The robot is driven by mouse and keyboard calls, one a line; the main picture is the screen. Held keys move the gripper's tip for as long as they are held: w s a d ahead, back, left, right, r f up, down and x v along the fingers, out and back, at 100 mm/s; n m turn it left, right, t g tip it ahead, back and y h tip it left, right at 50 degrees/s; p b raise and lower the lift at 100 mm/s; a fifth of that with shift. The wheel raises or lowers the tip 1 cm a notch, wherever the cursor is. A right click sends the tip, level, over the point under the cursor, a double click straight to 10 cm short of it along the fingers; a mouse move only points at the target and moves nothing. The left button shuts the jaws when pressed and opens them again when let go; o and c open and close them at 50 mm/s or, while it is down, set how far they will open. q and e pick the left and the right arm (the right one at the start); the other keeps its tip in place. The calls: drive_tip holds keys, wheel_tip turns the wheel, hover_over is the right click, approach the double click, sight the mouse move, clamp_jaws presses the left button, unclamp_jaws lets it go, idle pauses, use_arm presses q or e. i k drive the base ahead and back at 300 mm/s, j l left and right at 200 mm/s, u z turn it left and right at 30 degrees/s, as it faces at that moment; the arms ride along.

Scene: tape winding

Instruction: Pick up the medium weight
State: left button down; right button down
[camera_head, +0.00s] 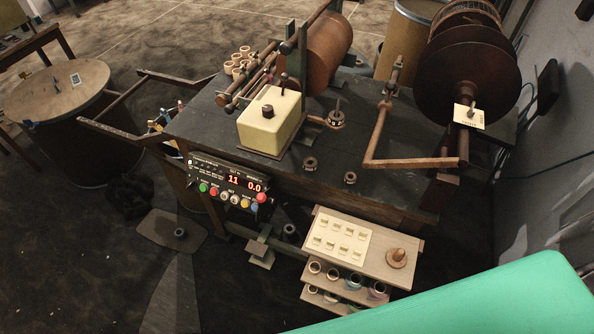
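Three small dark round pieces that look like weights are on the dark bench top (395,195). One weight (336,119), with an upright stem, stands to the right of the cream box. A second weight (310,164) sits near the bench's front edge, and a third weight (350,178) sits to its right and looks a little smaller. The second looks middle-sized, but I cannot tell surely which is the medium weight. Neither of my grippers shows in this view.
The winding machine has a cream box (270,119), a brown roller (328,52) and a large dark spool (470,75). A bent rod (374,141) crosses the bench's right side. A control panel (229,184) is at the front. A wooden shelf stand (392,243) stands below.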

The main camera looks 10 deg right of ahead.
sight(310, 163)
drive_tip(key=i+j, duration=0.35)
drive_tip(key=j, duration=0.25)
drive_tip(key=i+j+z, duration=0.15)
drive_tip(key=z, duration=0.15)
drive_tip(key=i+j+z, duration=0.1)
drive_tip(key=j+z, duration=0.5)
drive_tip(key=j, duration=0.15)
drive_tip(key=z, duration=0.35)
drive_tip(key=i, duration=0.05)
